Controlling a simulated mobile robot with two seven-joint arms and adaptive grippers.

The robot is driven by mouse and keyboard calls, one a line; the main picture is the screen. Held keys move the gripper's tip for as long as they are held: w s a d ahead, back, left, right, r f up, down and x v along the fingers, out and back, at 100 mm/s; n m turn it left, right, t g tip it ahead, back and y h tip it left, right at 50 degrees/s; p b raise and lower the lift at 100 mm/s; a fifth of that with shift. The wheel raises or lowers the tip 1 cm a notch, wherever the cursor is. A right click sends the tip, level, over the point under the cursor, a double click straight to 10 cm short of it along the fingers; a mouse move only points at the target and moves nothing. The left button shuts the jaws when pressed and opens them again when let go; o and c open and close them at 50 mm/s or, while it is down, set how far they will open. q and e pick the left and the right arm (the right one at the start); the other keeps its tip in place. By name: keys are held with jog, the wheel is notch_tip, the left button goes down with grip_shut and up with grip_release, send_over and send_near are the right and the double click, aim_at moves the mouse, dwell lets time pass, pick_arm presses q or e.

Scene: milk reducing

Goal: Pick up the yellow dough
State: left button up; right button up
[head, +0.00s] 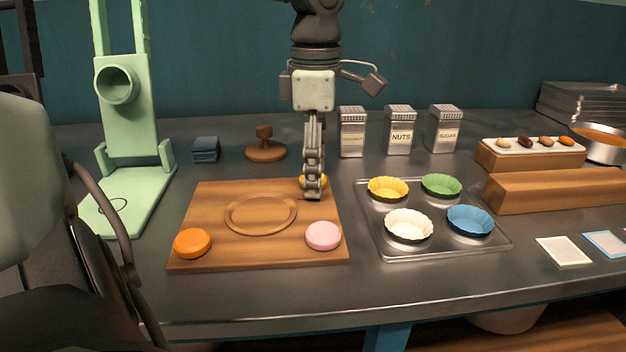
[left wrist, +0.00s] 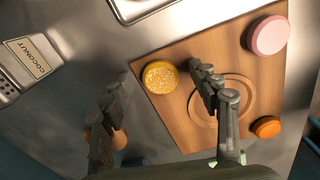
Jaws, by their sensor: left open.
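The yellow dough (head: 304,182) is a round, flat piece at the back right corner of the wooden board (head: 220,258), partly hidden by my left gripper (head: 314,192) in the head view. The left gripper points straight down over it. In the left wrist view, the dough (left wrist: 160,77), with a pale speckled top, lies between the two spread fingers of the left gripper (left wrist: 158,73), with gaps on both sides. The gripper is open; whether a finger touches the dough I cannot tell. My right gripper is not in view.
An orange dough (head: 192,242) and a pink dough (head: 323,236) sit on the board's front corners. A metal tray (head: 440,257) with colored cups lies to the right. Coconut, nuts and sugar shakers (head: 398,130) stand behind. A green press (head: 128,130) stands at left.

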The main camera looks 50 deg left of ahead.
pick_arm(q)
jog(key=shift+c, duration=0.7)
jog(key=c, duration=0.9)
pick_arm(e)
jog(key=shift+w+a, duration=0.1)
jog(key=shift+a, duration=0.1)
pick_arm(q)
jog(key=shift+r, duration=0.1)
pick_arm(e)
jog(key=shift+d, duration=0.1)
pick_arm(q)
jog(key=shift+r, duration=0.5)
jog(key=r, duration=0.3)
jog(key=shift+s+d+r, duration=0.3)
jog(key=shift+s, duration=0.05)
jog(key=shift+s+d+r+b, duration=0.1)
jog(key=shift+s+d+r, duration=1)
jog(key=shift+s, duration=0.35)
jog(key=shift+s+d+r+b, duration=0.1)
jog(key=shift+s+d+r, duration=0.95)
jog(key=shift+s, duration=0.35)
jog(key=shift+s+d+r+b, duration=0.1)
jog(key=shift+s+d+r, duration=0.95)
jog(key=shift+s, duration=0.4)
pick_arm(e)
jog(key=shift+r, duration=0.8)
pick_arm(q)
jog(key=shift+d+f, duration=0.1)
